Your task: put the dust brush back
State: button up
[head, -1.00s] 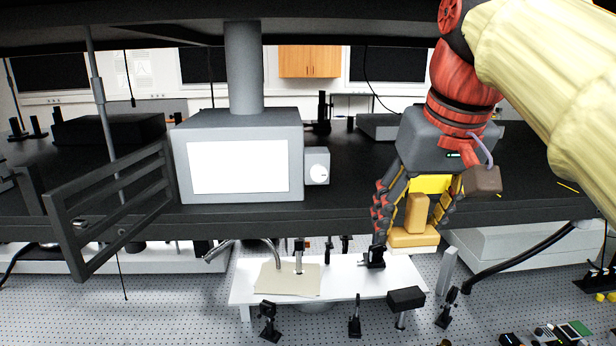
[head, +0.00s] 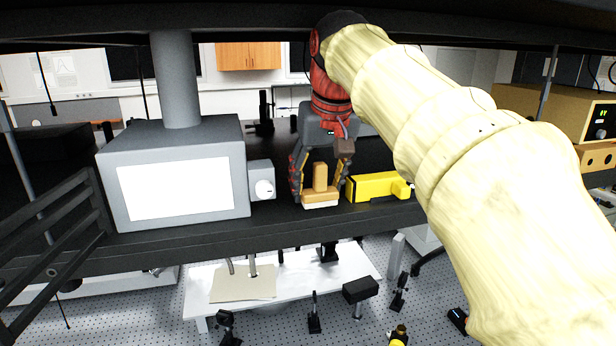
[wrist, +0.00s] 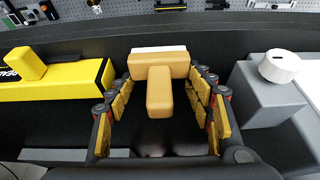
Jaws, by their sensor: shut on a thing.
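The dust brush (head: 320,196) has a tan block and stub handle with pale bristles along its lower edge. My gripper (head: 319,188) is shut on it, with a finger on each side. In the wrist view the brush (wrist: 160,72) sits between the fingertips of my gripper (wrist: 160,88), bristles on the far side. The brush is over the dark shelf (head: 275,222), near its front edge. I cannot tell whether the bristles touch the shelf.
A grey box with a white screen (head: 180,190) and a small grey unit with a white knob (head: 263,188) stand left of the brush. A yellow block-shaped object (head: 375,187) lies close on its right. Below is a white bench (head: 345,272) with optics.

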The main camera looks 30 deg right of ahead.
jog(key=w, duration=0.1)
jog(key=w+p, duration=0.1)
jog(key=w+d+f, duration=0.1)
jog(key=w, duration=0.1)
jog(key=shift+d+f, duration=0.1)
jog(key=shift+f, duration=0.2)
jog(key=shift+c, duration=0.4)
jog(key=shift+s+r, duration=0.1)
jog(key=shift+s, duration=0.25)
jog(key=shift+w, duration=0.1)
jog(key=o, duration=0.8)
jog(key=shift+w, duration=0.2)
jog(key=shift+o, duration=1.3)
jog(key=shift+s, duration=0.2)
jog(key=shift+w, duration=0.1)
